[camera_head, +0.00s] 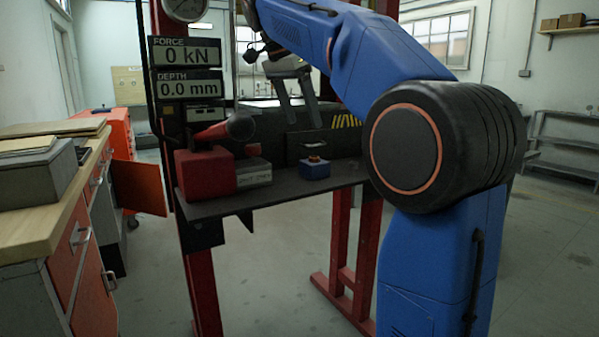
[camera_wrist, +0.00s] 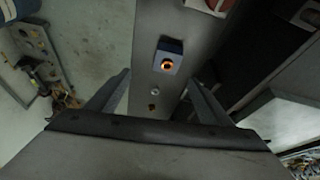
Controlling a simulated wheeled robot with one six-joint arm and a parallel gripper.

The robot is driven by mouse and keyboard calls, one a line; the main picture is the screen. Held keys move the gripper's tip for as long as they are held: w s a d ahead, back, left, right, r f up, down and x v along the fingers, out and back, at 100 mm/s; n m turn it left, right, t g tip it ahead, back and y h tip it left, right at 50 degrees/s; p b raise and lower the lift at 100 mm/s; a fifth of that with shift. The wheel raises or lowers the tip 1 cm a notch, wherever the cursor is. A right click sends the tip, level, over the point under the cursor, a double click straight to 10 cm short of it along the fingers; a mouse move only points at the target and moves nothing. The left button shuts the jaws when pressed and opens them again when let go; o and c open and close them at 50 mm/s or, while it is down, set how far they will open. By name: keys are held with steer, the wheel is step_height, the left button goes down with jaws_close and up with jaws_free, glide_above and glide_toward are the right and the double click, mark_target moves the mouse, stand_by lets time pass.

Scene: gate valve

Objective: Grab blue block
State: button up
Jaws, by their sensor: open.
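The blue block (camera_head: 314,169) sits on the dark shelf (camera_head: 262,199) of the red-framed press, with a small orange-ringed knob on top. In the wrist view the blue block (camera_wrist: 168,58) shows from above, with its orange ring bright. My gripper (camera_head: 297,100) is open and empty, pointing down above the shelf, to the upper left of the block in the head view. In the wrist view my gripper's two fingers (camera_wrist: 158,88) are spread wide, and the block lies beyond their tips, apart from them.
A red box (camera_head: 206,173) and a grey box (camera_head: 253,172) stand left of the block on the shelf. A small round fitting (camera_wrist: 152,106) shows in the wrist view. Red press posts (camera_head: 203,290) flank the shelf. A workbench (camera_head: 50,205) stands at left.

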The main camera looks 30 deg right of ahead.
mark_target(313, 157)
steer(key=shift+m, duration=0.6)
steer(key=x, duration=0.3)
steer(key=w+x, duration=0.1)
steer(key=x, duration=0.6)
steer(key=shift+w+a, duration=0.2)
steer(key=shift+w, duration=0.05)
steer(key=shift+x, duration=2.9)
steer(key=shift+w+d, duration=0.1)
steer(key=shift+d, duration=0.05)
steer(key=shift+c, duration=0.5)
steer(key=shift+r, duration=0.1)
jaws_close()
